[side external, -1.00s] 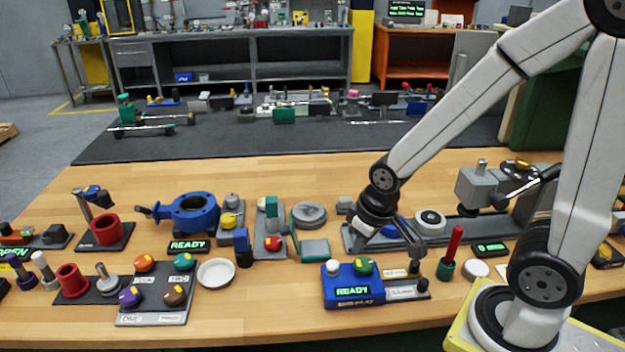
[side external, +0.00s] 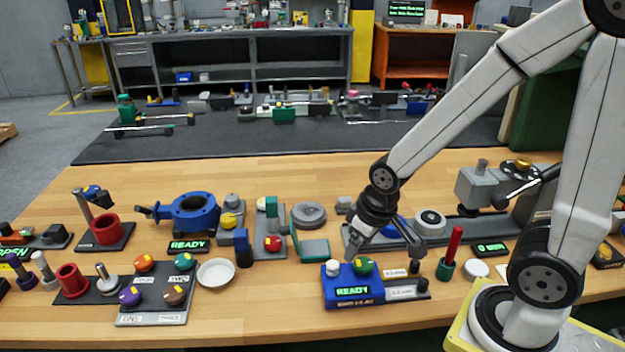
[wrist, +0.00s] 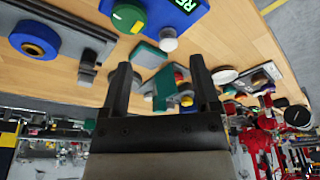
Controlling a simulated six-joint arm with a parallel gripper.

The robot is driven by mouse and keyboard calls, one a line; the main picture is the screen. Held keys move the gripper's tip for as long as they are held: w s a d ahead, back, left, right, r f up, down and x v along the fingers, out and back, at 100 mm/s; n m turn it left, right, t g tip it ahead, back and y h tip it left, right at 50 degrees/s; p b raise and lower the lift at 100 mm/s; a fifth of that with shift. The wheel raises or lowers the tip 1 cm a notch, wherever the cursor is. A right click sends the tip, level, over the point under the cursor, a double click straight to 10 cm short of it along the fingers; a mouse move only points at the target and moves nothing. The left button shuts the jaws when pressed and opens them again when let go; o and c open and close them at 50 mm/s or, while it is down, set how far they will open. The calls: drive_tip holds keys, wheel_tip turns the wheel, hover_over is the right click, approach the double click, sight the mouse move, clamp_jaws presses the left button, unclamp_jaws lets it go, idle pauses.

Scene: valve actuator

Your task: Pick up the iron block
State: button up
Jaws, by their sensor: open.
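My gripper (side external: 386,250) is open and empty, above the bench behind the blue READY box. In the wrist view its two dark fingers (wrist: 160,65) stand wide apart with nothing held between them. A small grey block (side external: 344,205) sits on the wooden bench, behind and left of my gripper, near the back end of the dark rail. It looks like the iron block, but it is small and I cannot be sure. I cannot single it out with certainty in the wrist view.
The blue READY box (side external: 352,287) with white and green knobs stands in front of my gripper. A dark rail (side external: 462,229) runs behind it. A green tray (side external: 313,248) and a grey round disc (side external: 309,214) lie left. A red-handled tool (side external: 453,245) stands right.

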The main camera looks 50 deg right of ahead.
drive_tip(key=shift+r, duration=0.15)
drive_tip(key=shift+w+v, duration=0.55)
drive_tip(key=shift+v, duration=1.85)
drive_tip(key=w+d+m+t+y, duration=0.25)
drive_tip(key=w+d+m, duration=0.25)
drive_tip(key=d+m, duration=0.4)
drive_tip(key=w+d+m+t+y, duration=0.2)
drive_tip(key=w+d+m+y, duration=0.2)
drive_tip(key=d+m, duration=0.5)
drive_tip(key=w+d+m+t+y, duration=0.3)
drive_tip(key=w+d+m, duration=0.2)
drive_tip(key=d+m, duration=0.45)
approach(346, 198)
drive_tip(key=shift+w+a+r+n+g, duration=0.15)
drive_tip(key=shift+w+a+n+g, duration=0.15)
drive_tip(key=shift+w+a, duration=0.75)
drive_tip(key=shift+d+f, duration=0.1)
drive_tip(key=shift+f, duration=0.5)
drive_tip(key=shift+x, duration=1.35)
